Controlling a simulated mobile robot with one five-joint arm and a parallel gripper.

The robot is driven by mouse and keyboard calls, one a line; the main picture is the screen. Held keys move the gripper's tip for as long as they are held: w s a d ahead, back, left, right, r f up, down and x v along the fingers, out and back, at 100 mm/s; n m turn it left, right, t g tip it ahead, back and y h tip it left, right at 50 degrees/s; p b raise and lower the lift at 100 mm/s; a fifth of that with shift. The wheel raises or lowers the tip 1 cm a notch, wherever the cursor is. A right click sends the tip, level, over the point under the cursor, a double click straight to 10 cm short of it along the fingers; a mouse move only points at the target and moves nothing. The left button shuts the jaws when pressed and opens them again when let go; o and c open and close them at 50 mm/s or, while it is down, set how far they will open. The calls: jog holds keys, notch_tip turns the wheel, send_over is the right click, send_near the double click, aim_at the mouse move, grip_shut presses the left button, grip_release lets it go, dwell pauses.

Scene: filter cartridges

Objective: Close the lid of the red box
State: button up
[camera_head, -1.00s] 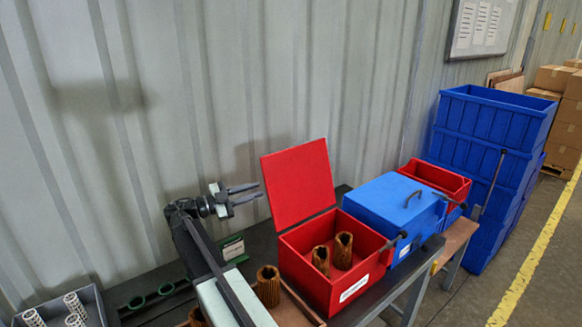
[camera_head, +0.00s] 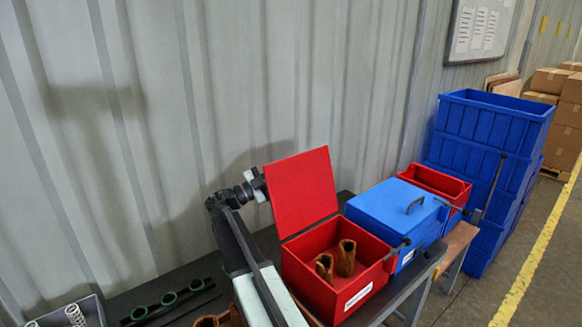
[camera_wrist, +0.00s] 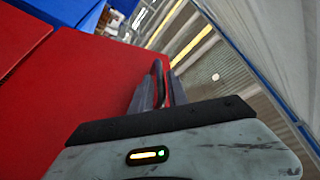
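The red box (camera_head: 335,293) stands on the bench with its lid (camera_head: 301,190) raised, hinged at the left side and leaning back slightly. Two brown pleated cartridges (camera_head: 346,258) stand inside it. My gripper (camera_head: 262,186) is at the left, outer side of the lid, near its upper part. The lid hides the fingertips in the head view. In the wrist view, a large red surface fills the left side, next to my dark fingers (camera_wrist: 160,88). I cannot tell whether they touch it, or how wide they are apart.
A closed blue box (camera_head: 398,212) stands right of the red box, with another red bin (camera_head: 436,181) behind it. Stacked blue crates (camera_head: 490,135) stand farther right. Green rings (camera_head: 168,299) and a tray with springs (camera_head: 75,315) lie left. The corrugated wall is close behind.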

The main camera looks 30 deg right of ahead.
jog(key=shift+x, duration=1.05)
grip_shut()
dwell(0.6)
